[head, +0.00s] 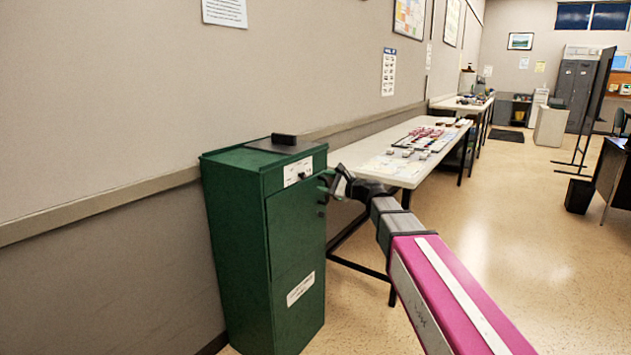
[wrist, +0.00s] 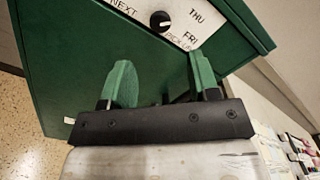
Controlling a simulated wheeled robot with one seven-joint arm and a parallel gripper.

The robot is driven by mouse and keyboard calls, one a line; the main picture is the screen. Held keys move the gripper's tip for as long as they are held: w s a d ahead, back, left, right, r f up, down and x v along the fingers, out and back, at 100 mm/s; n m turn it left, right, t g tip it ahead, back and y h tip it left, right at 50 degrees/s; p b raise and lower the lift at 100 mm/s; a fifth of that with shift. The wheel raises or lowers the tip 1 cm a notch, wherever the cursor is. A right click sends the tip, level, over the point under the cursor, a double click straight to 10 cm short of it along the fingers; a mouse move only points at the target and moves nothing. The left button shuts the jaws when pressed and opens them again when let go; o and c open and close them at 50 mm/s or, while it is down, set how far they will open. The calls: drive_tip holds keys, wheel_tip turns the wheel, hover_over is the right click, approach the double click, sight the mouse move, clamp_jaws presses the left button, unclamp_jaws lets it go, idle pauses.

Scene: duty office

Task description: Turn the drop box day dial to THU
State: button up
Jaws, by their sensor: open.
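The green drop box (head: 236,225) stands upright against the wall in the head view. Its small black day dial (head: 302,176) sits on a white label (head: 293,168) near the top front. In the wrist view the dial (wrist: 160,21) shows near the top, with THU and FRI printed to its right and NEXT to its left. Its exact pointer setting is too small to tell. My gripper (wrist: 162,78) is open, its two green fingers apart and empty. The dial lies beyond the fingertips, roughly in line with the gap between them. In the head view my gripper (head: 328,186) is at the box's front right.
A black piece (head: 284,139) sits on top of the box. A second white label (head: 300,289) is on its lower front. A long table (head: 400,165) with many small items stands along the wall just behind my arm.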

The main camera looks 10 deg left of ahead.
drive_tip(key=shift+v, duration=1.25)
drive_tip(key=s+d+f+n+g+h, duration=0.25)
drive_tip(key=s+d+f+h, duration=0.2)
drive_tip(key=d+f, duration=0.45)
drive_tip(key=s+d+f+n+g+h, duration=0.1)
drive_tip(key=s+d+f+n+h, duration=0.5)
drive_tip(key=f, duration=0.5)
drive_tip(key=s+d+f+n+g+h, duration=0.2)
drive_tip(key=s+d+f, duration=0.1)
drive_tip(key=d+f, duration=0.65)
drive_tip(key=s+d+f+n+g+h, duration=0.1)
drive_tip(key=s+d+f+n+h, duration=0.2)
drive_tip(key=s+d+f, duration=0.3)
drive_tip(key=s+d+h, duration=0.1)
drive_tip(key=d, duration=0.2)
drive_tip(key=shift+d, duration=0.3)
drive_tip(key=shift+g, duration=0.25)
